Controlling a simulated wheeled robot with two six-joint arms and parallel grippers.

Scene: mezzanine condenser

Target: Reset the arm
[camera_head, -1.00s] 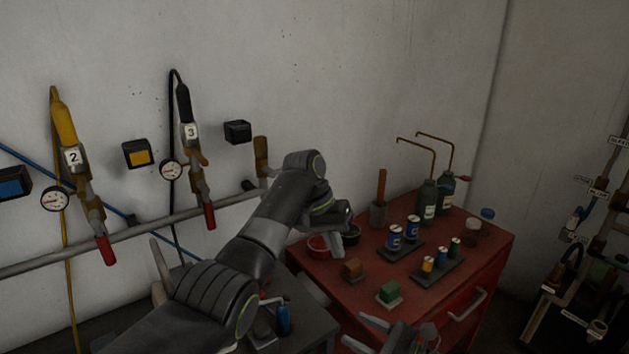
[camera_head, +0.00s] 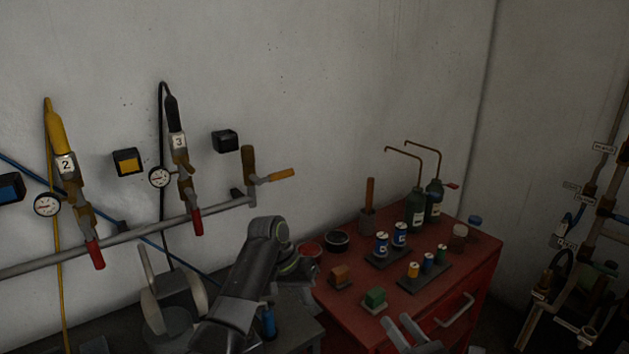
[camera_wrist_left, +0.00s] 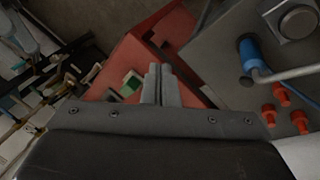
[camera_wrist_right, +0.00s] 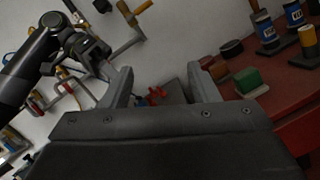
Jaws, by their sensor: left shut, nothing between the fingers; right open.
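My left arm (camera_head: 248,275) comes in from the lower left in the head view, bent at the wrist beside the red cabinet. My left gripper's fingers (camera_wrist_left: 158,72) are pressed together with nothing between them in the left wrist view, pointing over the cabinet's corner. In the head view its fingertips are hard to make out. My right gripper (camera_head: 405,332) is at the bottom edge of the head view, in front of the cabinet. In the right wrist view its fingers (camera_wrist_right: 160,78) are spread apart and empty.
The red cabinet (camera_head: 345,305) carries cans, bottles and small blocks, including a green block (camera_head: 374,298). A grey bench (camera_head: 290,335) stands left of it. A wall pipe (camera_head: 130,235) with hoses, gauges and an orange-handled crank (camera_head: 275,176) runs behind my left arm.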

